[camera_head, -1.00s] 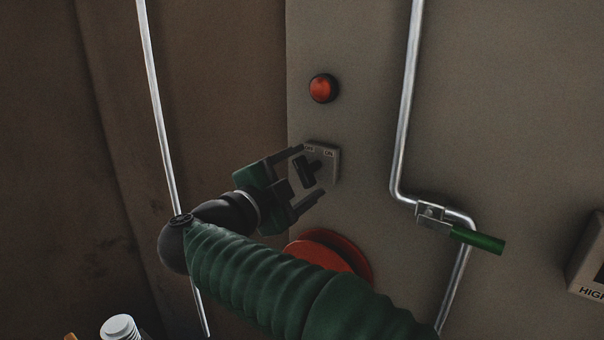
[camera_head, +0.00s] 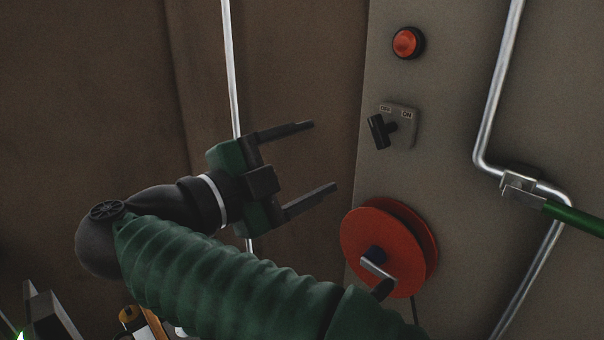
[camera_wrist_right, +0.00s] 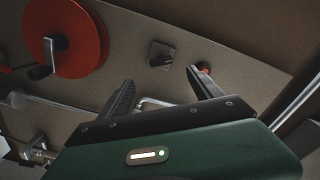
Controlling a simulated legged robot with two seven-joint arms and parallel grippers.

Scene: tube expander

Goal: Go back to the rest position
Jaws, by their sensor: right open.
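My right gripper (camera_head: 324,157) is open and empty in the head view, its two fingers spread and pointing right. It is left of the panel and apart from the black OFF/ON switch (camera_head: 382,131), whose handle is tilted. The right wrist view also shows the open fingers (camera_wrist_right: 165,92), with the switch (camera_wrist_right: 159,60) beyond them. My left gripper is not in view.
The grey panel (camera_head: 450,90) carries an orange-red round button (camera_head: 407,43) above the switch and a red reel (camera_head: 370,235) with a crank below it. A metal pipe (camera_head: 490,110) with a green-handled valve (camera_head: 575,217) runs on the right. A thin pale pipe (camera_head: 231,70) stands behind my gripper.

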